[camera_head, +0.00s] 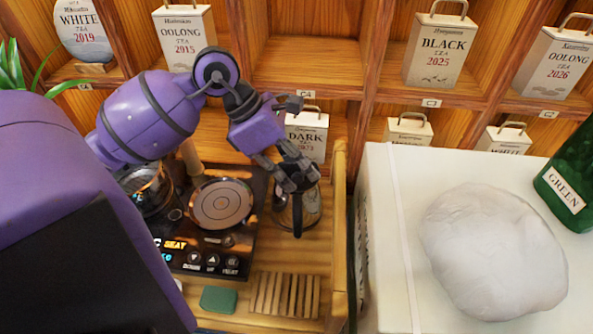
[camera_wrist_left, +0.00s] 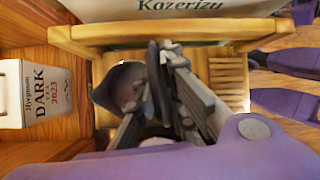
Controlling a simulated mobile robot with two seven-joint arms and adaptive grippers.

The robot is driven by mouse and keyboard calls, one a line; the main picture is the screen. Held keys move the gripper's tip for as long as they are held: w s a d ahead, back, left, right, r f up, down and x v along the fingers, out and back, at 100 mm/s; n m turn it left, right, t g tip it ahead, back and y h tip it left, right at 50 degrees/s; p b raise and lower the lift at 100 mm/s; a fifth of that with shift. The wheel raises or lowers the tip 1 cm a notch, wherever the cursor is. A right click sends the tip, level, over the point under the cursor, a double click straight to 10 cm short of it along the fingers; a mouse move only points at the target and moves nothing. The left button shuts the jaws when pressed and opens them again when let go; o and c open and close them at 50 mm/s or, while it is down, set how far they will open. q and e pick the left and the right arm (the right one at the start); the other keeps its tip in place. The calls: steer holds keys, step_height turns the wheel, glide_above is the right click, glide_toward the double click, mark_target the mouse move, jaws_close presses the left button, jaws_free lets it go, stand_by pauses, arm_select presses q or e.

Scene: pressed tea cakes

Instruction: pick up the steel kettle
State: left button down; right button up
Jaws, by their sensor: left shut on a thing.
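The steel kettle (camera_head: 313,208) is a shiny grey vessel with a dark handle. It is at the right side of the wooden tea table, right of the hot plate. My left gripper (camera_head: 291,180) reaches down from above and is shut on its handle. In the left wrist view the fingers (camera_wrist_left: 168,62) close around the dark handle, with the grey kettle body (camera_wrist_left: 122,88) beside them. The fingers hide part of the kettle's top. Whether its base touches the table is unclear. My right gripper is in neither view.
A round hot plate (camera_head: 221,204) on a black panel is left of the kettle; another pot (camera_head: 147,190) stands further left. A slatted wooden rack (camera_head: 285,295) and green block (camera_head: 218,299) lie in front. A raised wooden edge (camera_head: 339,235) and white box (camera_head: 385,215) are right.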

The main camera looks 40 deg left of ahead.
arm_select(q)
steer(key=shift+w+r, duration=0.1)
steer(key=shift+r, duration=0.2)
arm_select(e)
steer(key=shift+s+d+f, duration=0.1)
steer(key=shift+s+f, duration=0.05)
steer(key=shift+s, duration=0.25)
